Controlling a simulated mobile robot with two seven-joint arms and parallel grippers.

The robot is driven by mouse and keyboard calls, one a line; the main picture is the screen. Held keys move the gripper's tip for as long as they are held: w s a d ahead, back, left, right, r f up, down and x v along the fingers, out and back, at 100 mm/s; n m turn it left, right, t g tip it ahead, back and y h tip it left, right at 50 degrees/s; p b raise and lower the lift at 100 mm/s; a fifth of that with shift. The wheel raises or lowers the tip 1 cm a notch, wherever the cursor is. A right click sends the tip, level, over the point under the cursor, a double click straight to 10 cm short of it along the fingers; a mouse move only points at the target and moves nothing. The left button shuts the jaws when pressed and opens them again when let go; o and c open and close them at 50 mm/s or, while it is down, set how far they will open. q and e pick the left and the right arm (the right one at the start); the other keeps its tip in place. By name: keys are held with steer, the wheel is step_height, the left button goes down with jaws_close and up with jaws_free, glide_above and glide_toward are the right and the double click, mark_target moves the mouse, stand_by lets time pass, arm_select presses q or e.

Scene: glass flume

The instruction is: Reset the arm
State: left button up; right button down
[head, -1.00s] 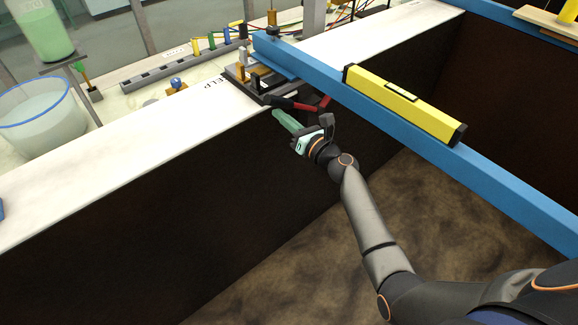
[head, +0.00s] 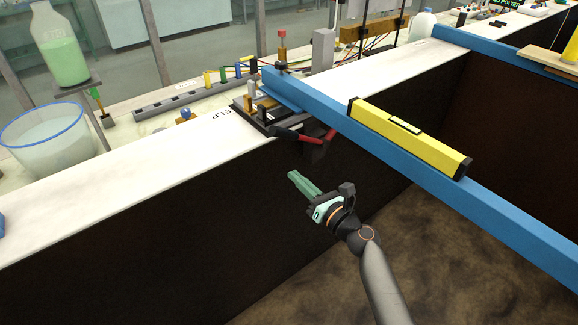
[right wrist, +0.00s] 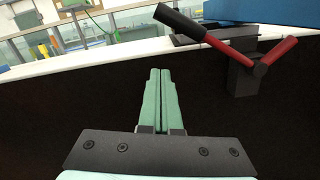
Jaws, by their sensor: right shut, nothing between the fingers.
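My right gripper (head: 291,175) has pale green fingers and shows near the middle of the head view. Its fingers are pressed together and empty, in front of the dark wall (head: 150,235) below the white ledge. In the right wrist view the shut fingers (right wrist: 160,72) point toward the ledge. A clamp with red handles (head: 300,138) sits at the ledge edge just beyond the fingertips, and the gripper is apart from it. The clamp's red handle (right wrist: 188,27) also shows at the upper right of the right wrist view. My left gripper is not in view.
A blue beam (head: 430,165) crosses from the ledge to the lower right, with a yellow spirit level (head: 410,138) on it. A blue-rimmed bucket (head: 45,145) and a bottle of green liquid (head: 62,55) stand at left. The space over the brown floor (head: 370,240) is open.

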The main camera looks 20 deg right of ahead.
steer(key=s+a+f+m+g+h, duration=0.1)
steer(key=s+f+m+g, duration=0.1)
steer(key=s+f+m, duration=0.5)
steer(key=s+a+f+m+g+h, duration=0.1)
steer(key=s+f+m+g, duration=0.2)
steer(key=s+f+m, duration=0.4)
steer(key=s+a+f+m+g+h, duration=0.1)
steer(key=s+f+m+g, duration=0.2)
steer(key=s+f+m, duration=0.4)
steer(key=s+m, duration=0.7)
steer(key=m, duration=0.6)
steer(key=shift+s+m+h, duration=0.3)
steer(key=shift+s+m, duration=0.05)
steer(key=shift+m, duration=0.05)
